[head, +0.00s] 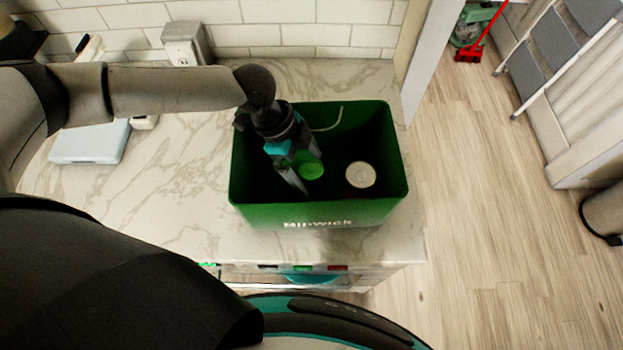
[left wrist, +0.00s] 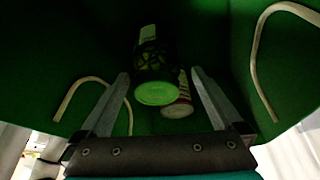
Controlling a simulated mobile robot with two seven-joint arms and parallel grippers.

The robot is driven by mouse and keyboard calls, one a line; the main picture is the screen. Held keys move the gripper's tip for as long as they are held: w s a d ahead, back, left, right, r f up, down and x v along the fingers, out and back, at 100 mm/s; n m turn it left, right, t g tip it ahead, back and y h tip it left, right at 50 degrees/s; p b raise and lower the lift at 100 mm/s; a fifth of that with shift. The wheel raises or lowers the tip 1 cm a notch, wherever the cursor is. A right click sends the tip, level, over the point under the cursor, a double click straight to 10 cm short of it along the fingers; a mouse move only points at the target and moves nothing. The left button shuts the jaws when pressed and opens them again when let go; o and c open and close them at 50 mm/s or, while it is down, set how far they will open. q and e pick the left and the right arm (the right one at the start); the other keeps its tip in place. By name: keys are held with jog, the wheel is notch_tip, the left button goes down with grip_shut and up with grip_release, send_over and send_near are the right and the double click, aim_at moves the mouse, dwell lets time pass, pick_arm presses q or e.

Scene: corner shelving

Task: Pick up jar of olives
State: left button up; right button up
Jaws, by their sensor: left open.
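The jar of olives (head: 311,171) stands in the green crate (head: 318,214) with its bright green lid up. In the left wrist view the jar (left wrist: 151,62) is dark with a green lid, and its lid end lies between my finger lines. My left gripper (head: 299,176) reaches down into the crate right beside the jar. In the left wrist view its two fingers (left wrist: 160,77) are spread, with nothing clamped between them. Whether a finger touches the jar I cannot tell. My right gripper is not in view.
A can with a pale lid (head: 361,174) stands right of the jar inside the crate. The crate has thin wire handles (left wrist: 265,65) and sits near the marble counter's (head: 190,195) right end. A white scale-like device (head: 90,143) lies left. A tiled wall (head: 280,20) is behind.

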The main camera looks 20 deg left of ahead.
aim_at(325, 195)
pick_arm(q)
jog(key=shift+s+x, duration=0.2)
jog(key=shift+x, duration=2.95)
jog(key=shift+a, duration=0.1)
grip_shut()
